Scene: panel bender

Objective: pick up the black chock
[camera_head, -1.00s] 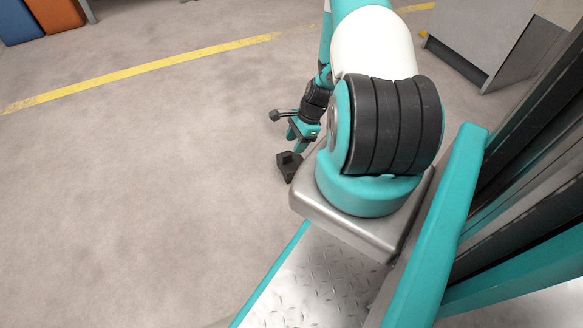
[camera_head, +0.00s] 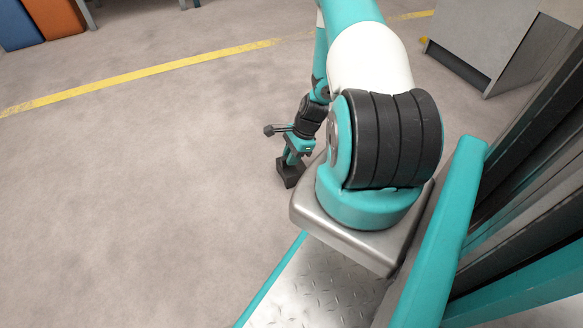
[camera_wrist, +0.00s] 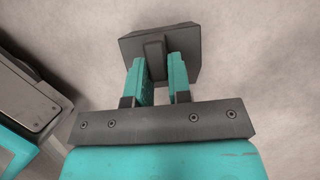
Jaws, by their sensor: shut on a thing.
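The black chock (camera_head: 288,174) is on or just above the grey floor beside my base; I cannot tell whether it touches the floor. In the wrist view the black chock (camera_wrist: 183,44) shows as a dark block with a narrower raised part between the fingers. My gripper (camera_head: 291,160) is above it with teal fingers pointing down. In the wrist view my gripper (camera_wrist: 161,66) is shut on the raised part, one finger on each side. Part of the chock is hidden by the fingers.
A yellow floor line (camera_head: 150,68) runs across the back. Orange (camera_head: 55,16) and blue (camera_head: 18,24) boxes stand at the far left. A grey cabinet (camera_head: 480,40) is at the upper right. The floor (camera_head: 130,190) to the left is clear.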

